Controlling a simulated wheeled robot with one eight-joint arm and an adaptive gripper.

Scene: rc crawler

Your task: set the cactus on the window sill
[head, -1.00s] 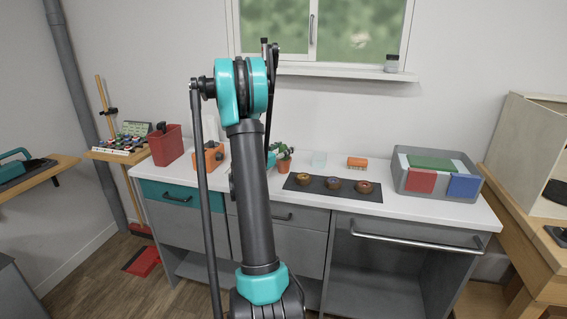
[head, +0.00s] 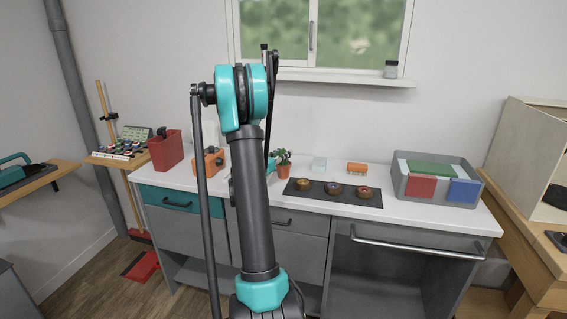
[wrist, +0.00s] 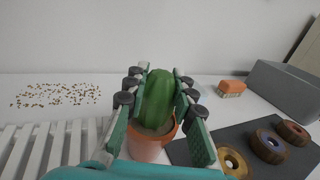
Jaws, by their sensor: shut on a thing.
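The green ribbed cactus (wrist: 158,98) stands upright in a terracotta pot (wrist: 146,149) in the wrist view. My gripper (wrist: 160,78) has its green, dark-padded fingers on both sides of the cactus and is shut on it. In the head view the potted cactus (head: 283,157) is at the worktop, just right of my arm, which hides most of the gripper. I cannot tell whether the pot touches the worktop. The white window sill (head: 345,79) runs under the window at the back, above the worktop.
A jar (head: 391,69) stands toward the sill's right end; the sill between it and my arm looks clear. A dark mat (head: 300,195) with three round wheel-like parts, a clear cup (head: 319,163), an orange block (head: 357,168) and a grey bin (head: 402,186) occupy the worktop.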

